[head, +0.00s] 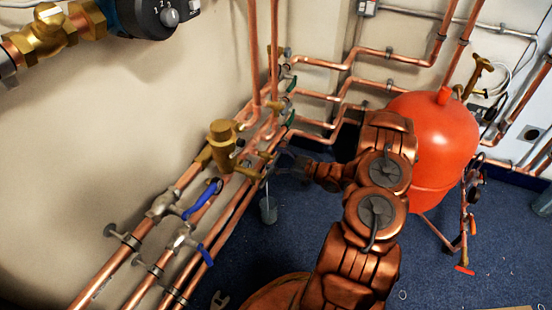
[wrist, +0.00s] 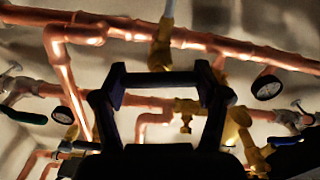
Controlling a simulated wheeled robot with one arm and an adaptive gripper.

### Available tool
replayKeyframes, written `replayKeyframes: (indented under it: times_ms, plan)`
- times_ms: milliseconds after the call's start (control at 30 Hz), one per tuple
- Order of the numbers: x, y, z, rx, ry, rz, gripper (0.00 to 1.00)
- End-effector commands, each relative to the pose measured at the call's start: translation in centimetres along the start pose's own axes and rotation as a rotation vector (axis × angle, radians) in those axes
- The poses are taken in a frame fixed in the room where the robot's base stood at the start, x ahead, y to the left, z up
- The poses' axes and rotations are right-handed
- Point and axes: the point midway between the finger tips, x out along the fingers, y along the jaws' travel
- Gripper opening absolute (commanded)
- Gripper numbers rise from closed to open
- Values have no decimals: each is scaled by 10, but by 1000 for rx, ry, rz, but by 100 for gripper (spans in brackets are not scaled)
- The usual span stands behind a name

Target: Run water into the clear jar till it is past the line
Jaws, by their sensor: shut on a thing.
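My gripper (head: 287,163) reaches left to the copper and brass manifold beside the wall. In the wrist view its dark fingers (wrist: 163,79) rise on both sides, with a dark crossbar between their tips. I cannot tell what part that bar belongs to. A brass tap (wrist: 186,114) shows beyond it in the wrist view. A small grey, jar-like vessel (head: 268,211) is below the manifold in the head view, under a thin vertical streak. I cannot tell whether the streak is water. No line or water level can be made out.
Blue-handled valves (head: 203,199) sit on the pipes at left. A large brass fitting (head: 222,140) stands up from the manifold. A red tank (head: 435,140) stands to the right of my arm. A bluish vessel (head: 542,204) is at the right edge. Blue carpet (head: 300,235) lies open between.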

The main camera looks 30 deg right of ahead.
Motion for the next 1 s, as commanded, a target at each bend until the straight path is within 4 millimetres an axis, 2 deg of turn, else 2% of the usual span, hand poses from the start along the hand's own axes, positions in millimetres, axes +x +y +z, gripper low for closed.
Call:
replayKeyframes:
  times_ms: [333, 367, 567, 1000]
  plan:
    - [0, 0, 0, -15, 1, -2, 38]
    - [0, 0, 0, -15, 1, -1, 75]
    - [0, 0, 0, -15, 1, -1, 96]
    - [-4, 0, 0, -14, 0, 1, 98]
